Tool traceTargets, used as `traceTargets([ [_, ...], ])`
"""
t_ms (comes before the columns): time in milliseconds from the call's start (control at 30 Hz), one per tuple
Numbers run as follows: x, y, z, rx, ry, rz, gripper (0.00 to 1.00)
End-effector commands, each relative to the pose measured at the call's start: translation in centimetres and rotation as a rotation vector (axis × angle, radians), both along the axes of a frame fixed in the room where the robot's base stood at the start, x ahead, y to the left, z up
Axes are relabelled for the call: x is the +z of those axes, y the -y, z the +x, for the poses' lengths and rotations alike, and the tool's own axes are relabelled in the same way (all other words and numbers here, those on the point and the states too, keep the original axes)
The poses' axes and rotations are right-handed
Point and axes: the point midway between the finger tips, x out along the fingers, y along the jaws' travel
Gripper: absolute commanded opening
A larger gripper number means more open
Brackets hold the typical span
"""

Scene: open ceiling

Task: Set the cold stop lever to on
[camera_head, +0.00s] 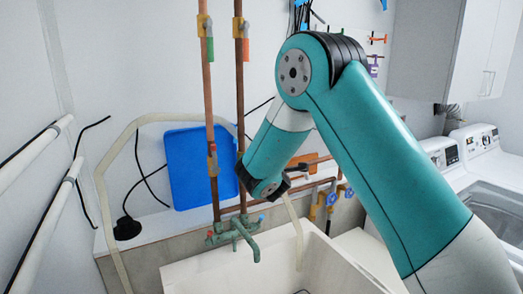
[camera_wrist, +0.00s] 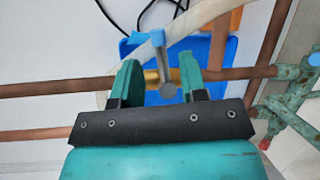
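A stop valve (camera_wrist: 153,76) with a blue-tipped lever (camera_wrist: 152,38) is on a copper pipe in the wrist view. I take it for the cold stop. The lever's grey stem lies across the pipe rather than along it. My gripper (camera_wrist: 159,66) is open, with one green finger on either side of the lever stem, and a gap shows on both sides. I cannot tell whether either finger touches it.
A blue tray (camera_head: 190,168) leans on the wall behind the pipes. A green faucet (camera_head: 236,232) is below, over a white sink (camera_head: 225,275). Washing machines stand right.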

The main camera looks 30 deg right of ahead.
Motion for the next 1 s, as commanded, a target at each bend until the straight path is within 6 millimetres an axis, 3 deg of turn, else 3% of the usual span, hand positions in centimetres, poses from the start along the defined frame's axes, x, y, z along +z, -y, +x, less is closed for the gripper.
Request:
traceTargets([
  [200,-0.2,1.1,2.6,-0.001,-0.001,0.000,0.39],
  [567,-0.5,1.3,3.1,0.000,0.000,0.000,0.39],
  [600,-0.5,1.3,3.1,0.001,0.000,0.000,0.37],
  [767,-0.5,1.3,3.1,0.001,0.000,0.000,0.00],
  [1000,-0.5,1.2,3.1,0.000,-0.001,-0.003,0.00],
])
